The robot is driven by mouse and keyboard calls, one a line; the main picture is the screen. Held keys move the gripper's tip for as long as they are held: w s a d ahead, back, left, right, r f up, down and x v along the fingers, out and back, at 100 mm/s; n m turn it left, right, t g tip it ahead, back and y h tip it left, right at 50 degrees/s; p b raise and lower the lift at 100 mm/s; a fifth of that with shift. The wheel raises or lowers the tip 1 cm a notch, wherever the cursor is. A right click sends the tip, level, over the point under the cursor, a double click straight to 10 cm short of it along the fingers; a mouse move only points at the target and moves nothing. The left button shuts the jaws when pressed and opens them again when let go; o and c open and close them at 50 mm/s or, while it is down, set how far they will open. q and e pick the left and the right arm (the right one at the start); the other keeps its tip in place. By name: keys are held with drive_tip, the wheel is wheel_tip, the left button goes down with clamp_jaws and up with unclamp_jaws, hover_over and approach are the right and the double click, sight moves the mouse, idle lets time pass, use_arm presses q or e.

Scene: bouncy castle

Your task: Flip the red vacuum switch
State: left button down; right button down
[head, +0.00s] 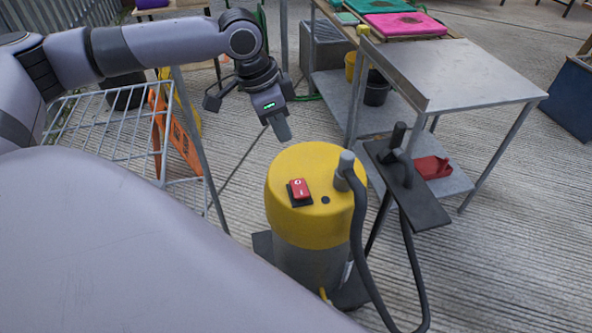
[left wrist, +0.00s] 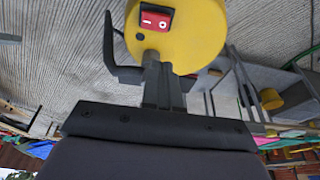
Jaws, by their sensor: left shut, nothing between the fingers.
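The yellow-topped vacuum (head: 305,215) stands on the ground in the middle of the head view, with a grey lower body. Its red rocker switch (head: 299,188) sits in a black frame on the yellow top, left of the hose inlet. In the left wrist view the red switch (left wrist: 156,20) shows its white marks, beyond the fingertips. My left gripper (head: 283,132) is shut and empty, above and behind the vacuum top, apart from the switch. Its closed fingers (left wrist: 163,75) show in the wrist view. My right gripper is not in view.
A dark hose (head: 360,245) loops from the vacuum's top. A white wire rack (head: 110,130) and an orange sign (head: 172,130) are at the left. Open floor lies at the lower right.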

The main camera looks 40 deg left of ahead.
use_arm(q)
drive_tip(key=shift+f, duration=0.15)
drive_tip(key=b, duration=0.2)
approach(300, 183)
drive_tip(key=x, duration=0.5)
drive_tip(key=shift+w+d+f, duration=0.15)
drive_tip(key=shift+w, duration=0.05)
drive_tip(key=shift+f, duration=0.6)
